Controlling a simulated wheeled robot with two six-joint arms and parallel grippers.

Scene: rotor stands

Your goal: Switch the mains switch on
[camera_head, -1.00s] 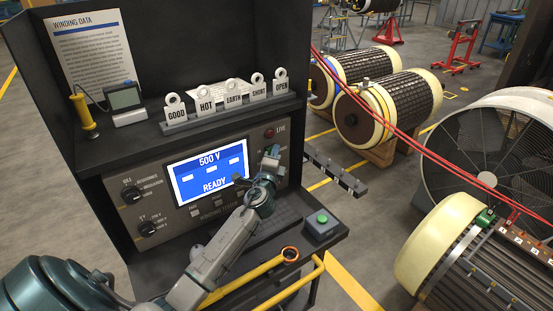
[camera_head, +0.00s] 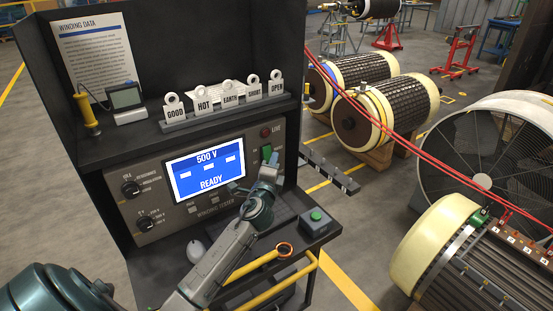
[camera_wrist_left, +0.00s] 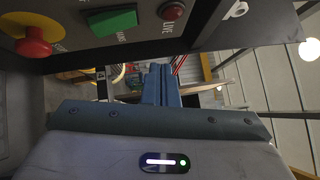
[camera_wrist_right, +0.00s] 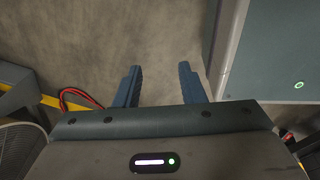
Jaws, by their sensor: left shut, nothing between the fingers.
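The mains switch is a green rocker (camera_head: 266,152) at the right end of the winding tester panel (camera_head: 150,213), below a dark red LIVE lamp (camera_head: 265,132). It also shows close up in the left wrist view (camera_wrist_left: 112,20). Its rocker position is hard to tell. My left gripper (camera_head: 273,160) is just below and in front of the switch, apparently apart from it. Its fingers (camera_wrist_left: 161,82) are shut and empty. The tester screen (camera_head: 206,173) is lit and reads 500 V and READY. My right gripper (camera_wrist_right: 160,68) is open and empty above the floor.
A red knob on yellow (camera_wrist_left: 34,46) sits beside the switch. Label tags (camera_head: 228,95) stand on the shelf above. Wound rotors (camera_head: 385,107) stand to the right.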

